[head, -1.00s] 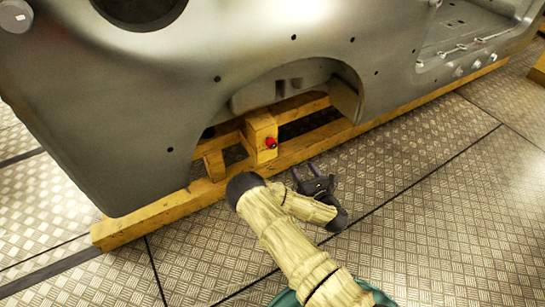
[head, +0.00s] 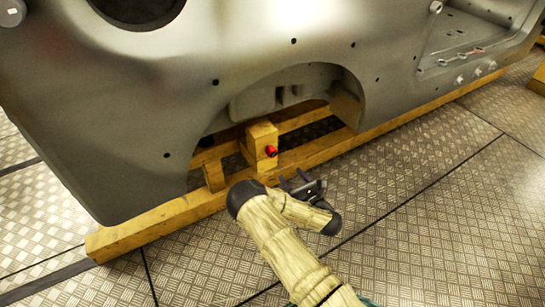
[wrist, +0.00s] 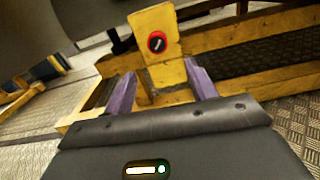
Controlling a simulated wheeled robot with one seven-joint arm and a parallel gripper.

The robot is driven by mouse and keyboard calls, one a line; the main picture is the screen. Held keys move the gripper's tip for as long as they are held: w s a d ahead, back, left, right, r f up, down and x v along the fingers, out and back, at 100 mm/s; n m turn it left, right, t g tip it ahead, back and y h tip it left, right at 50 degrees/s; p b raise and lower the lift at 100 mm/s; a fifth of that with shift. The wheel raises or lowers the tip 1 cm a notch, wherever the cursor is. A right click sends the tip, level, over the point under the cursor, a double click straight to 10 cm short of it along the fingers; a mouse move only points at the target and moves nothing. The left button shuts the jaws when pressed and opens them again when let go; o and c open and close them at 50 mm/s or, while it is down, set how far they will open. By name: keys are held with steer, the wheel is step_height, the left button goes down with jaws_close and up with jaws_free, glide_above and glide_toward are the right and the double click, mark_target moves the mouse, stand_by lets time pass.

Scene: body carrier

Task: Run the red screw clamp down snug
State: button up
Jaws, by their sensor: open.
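The red screw clamp (head: 271,151) sits on the front face of a yellow block (head: 258,138), under the arch of the grey body shell. In the wrist view the clamp (wrist: 157,42) is a red ring with a dark centre and a pale slanted mark. My gripper (head: 294,180) is open and empty, in front of and below the clamp and apart from it. In the wrist view its two purple fingers (wrist: 162,88) stand apart, with the clamp above and between their tips.
The large grey body shell (head: 130,110) overhangs the clamp from behind. A long yellow beam (head: 140,233) runs along the floor beneath it. The patterned metal floor (head: 430,200) at the right is clear.

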mark_target(274, 155)
steer(key=b+x, duration=0.3)
steer(key=x, duration=1)
steer(key=shift+a, duration=0.35)
steer(key=c, duration=1)
